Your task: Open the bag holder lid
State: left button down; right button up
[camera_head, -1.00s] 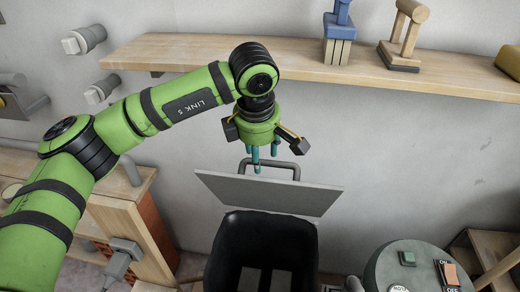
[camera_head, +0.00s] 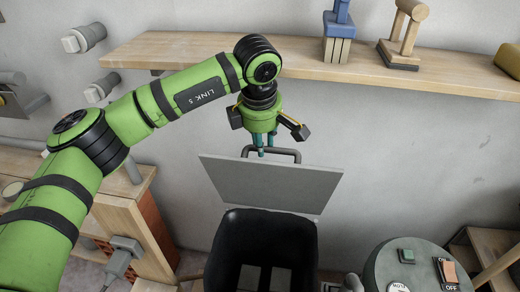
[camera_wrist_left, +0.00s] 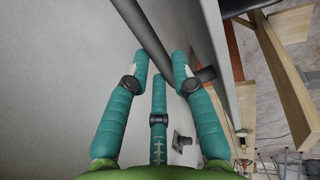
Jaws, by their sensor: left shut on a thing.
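The bag holder lid (camera_head: 270,184) is a flat grey panel, raised and steeply tilted above the back of the black open bag holder (camera_head: 232,243). A grey bar handle (camera_head: 288,153) runs along the lid's upper edge. My right gripper is not seen.
A round grey-green table (camera_head: 420,268) with switches stands at the right. A wooden bench (camera_head: 125,215) stands at the left. The wall right of the lid is clear.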

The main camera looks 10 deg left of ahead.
pick_arm(q)
jog(key=shift+w, duration=0.45)
jog(key=c, duration=1.1)
grip_release()
jog(key=shift+o, duration=0.2)
jog(key=shift+s, duration=0.15)
